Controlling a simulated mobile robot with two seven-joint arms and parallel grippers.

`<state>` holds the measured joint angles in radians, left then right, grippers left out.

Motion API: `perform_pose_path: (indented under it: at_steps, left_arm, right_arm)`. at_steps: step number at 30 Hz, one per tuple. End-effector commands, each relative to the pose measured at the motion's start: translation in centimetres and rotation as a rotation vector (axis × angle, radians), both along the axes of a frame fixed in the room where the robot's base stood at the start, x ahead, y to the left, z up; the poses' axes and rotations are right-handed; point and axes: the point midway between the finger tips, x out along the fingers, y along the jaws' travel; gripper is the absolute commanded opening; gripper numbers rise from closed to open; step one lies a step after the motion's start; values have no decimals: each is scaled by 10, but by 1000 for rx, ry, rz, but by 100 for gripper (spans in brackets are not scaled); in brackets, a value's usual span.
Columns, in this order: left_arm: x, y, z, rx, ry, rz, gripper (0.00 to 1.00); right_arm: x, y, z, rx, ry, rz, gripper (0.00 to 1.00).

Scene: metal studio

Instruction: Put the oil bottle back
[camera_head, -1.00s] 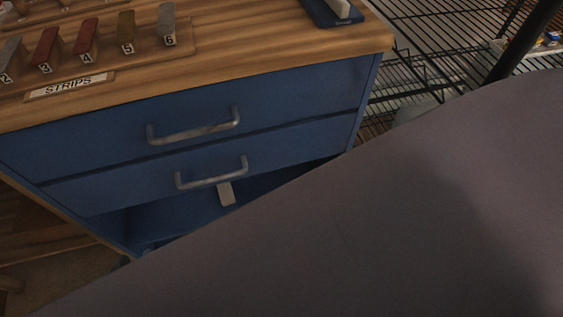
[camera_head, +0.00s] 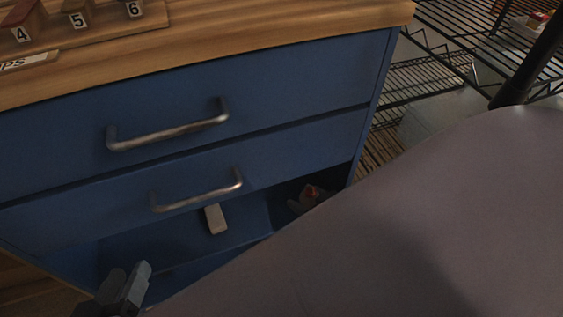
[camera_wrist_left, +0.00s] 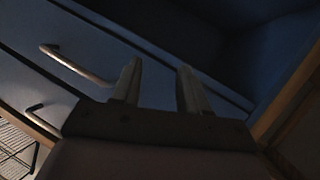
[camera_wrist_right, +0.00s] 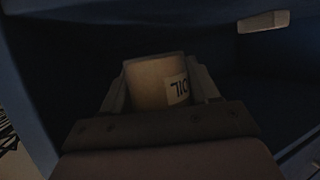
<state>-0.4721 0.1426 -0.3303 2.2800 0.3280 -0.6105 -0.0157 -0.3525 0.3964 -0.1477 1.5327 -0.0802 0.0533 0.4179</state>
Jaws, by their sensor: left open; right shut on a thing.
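The oil bottle (camera_wrist_right: 155,84) is tan, with a white label reading OIL upside down in the right wrist view. My right gripper (camera_wrist_right: 160,92) is shut on it, one finger on each side, inside a dark blue compartment. In the head view a small red-topped thing (camera_head: 310,194) shows at the right of the open space under the drawers; I cannot tell whether it is the bottle. The right gripper is hidden there. My left gripper (camera_head: 126,280) is open and empty at the cabinet's lower left; its spread fingers also show in the left wrist view (camera_wrist_left: 159,72).
A pale block (camera_head: 215,218) shows below the lower handle. The wooden top (camera_head: 250,35) carries numbered strips. Wire shelving (camera_head: 425,80) stands right. A large grey surface covers the lower right.

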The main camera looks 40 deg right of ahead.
Motion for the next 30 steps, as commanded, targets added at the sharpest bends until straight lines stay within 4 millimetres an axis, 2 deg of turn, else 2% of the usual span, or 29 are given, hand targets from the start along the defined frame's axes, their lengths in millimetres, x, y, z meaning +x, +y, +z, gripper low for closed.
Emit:
perform_pose_path:
  at_steps: [1,6,12,17,24,30]
  left_arm:
    - [0,0,-4,-2,-9,0,44]
    - [-1,5,-6,24,-48,7,44]
    - [-2,12,-5,63,-97,21,44]
    - [-2,15,-5,77,-114,26,44]
    - [-6,26,-7,142,-200,46,44]
    - [-7,29,-3,165,-229,53,44]
  right_arm:
    - [15,2,-2,-1,-7,2,22]
    - [52,8,-2,-1,-6,2,22]
    - [81,13,-1,-1,-3,1,22]
    - [88,14,-3,-1,1,0,22]
    - [88,14,-32,0,1,0,22]
    - [88,14,-35,-1,0,1,22]
